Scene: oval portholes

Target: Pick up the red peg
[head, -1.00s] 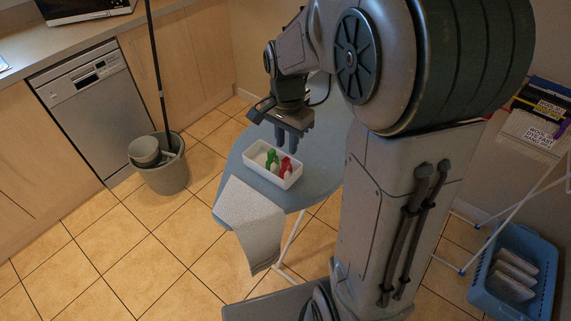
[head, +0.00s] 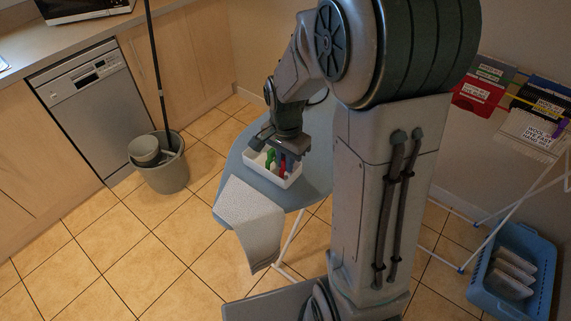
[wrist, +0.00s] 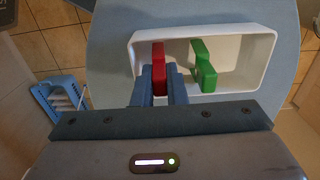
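The red peg (wrist: 158,62) stands in the left part of a white tray (wrist: 262,66) in the wrist view. In the head view the red peg (head: 283,169) shows beside my fingers. My gripper (wrist: 160,82) is low over the tray, pointing down, with one blue-grey finger on each side of the red peg. The peg nearly fills the space between them; whether both fingers press on it is unclear. Its lower part is hidden. In the head view my gripper (head: 286,160) is at the tray's right part.
A green peg (wrist: 204,66) stands right of the red one, apart from my fingers. The tray rests on a blue-grey oval board (head: 314,182) with a pale cloth (head: 248,212) over its front edge. A grey bucket (head: 166,172) stands left; a blue basket (head: 512,272) lies right.

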